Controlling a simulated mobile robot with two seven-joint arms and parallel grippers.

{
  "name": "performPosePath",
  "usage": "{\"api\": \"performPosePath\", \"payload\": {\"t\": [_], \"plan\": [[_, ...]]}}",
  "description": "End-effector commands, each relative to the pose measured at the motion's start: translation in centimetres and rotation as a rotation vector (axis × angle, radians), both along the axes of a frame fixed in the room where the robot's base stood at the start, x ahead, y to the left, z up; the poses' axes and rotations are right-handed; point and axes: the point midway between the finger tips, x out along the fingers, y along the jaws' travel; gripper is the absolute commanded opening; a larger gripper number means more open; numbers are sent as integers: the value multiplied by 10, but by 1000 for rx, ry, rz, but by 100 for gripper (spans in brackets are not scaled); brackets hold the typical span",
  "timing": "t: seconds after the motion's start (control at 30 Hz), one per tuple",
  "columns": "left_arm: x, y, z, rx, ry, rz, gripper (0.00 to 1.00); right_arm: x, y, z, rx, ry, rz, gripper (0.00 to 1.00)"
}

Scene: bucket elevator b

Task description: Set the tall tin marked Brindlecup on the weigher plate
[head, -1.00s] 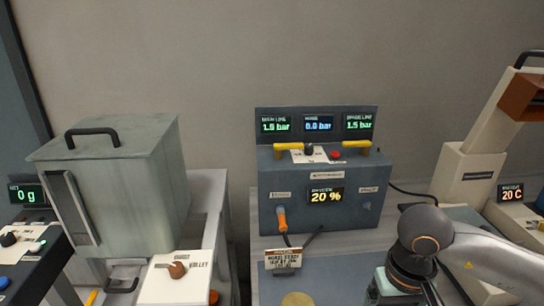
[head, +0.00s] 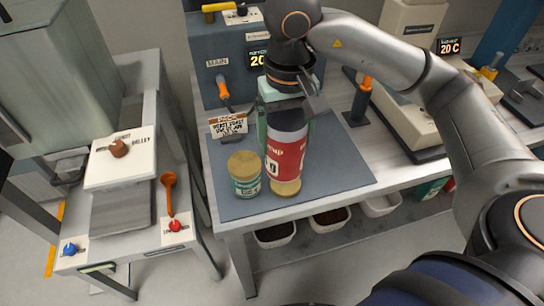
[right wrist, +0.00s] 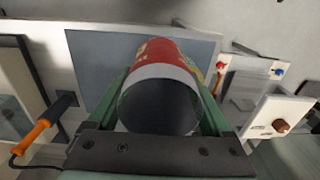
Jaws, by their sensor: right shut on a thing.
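A tall tin (head: 288,155) with a red label, pale grey top band and gold lower end stands upright on or just above the blue-grey mat. Only the letters "up" show on its label. My right gripper (head: 283,112) is shut around its upper part from above. In the right wrist view the tin (right wrist: 165,90) sits between the green fingers (right wrist: 160,115), its dark round top facing the camera. A gap under the tin cannot be made out. My left gripper is not in view.
A shorter tin (head: 244,174) with a teal label and gold lid stands close left of the tall tin. A small sign (head: 228,125) stands behind it. The mat (head: 335,170) is clear to the right. A machine stand (head: 120,215) with knobs is at left.

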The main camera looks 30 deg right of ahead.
Motion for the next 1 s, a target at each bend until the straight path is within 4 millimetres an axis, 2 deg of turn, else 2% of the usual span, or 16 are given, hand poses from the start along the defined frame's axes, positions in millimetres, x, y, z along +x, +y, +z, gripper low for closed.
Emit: {"api": "performPosePath", "payload": {"t": [0.17,0.47,0.6,0.73,1.0], "plan": [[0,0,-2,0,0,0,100,13,-11,-7,1,4,-11,39],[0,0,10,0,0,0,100,73,-54,-37,-1,5,-14,39],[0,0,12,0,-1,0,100,91,-66,-66,0,6,-9,39],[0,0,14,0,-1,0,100,103,-75,-84,0,3,-7,39],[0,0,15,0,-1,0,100,114,-83,-101,-1,2,-7,39]]}}
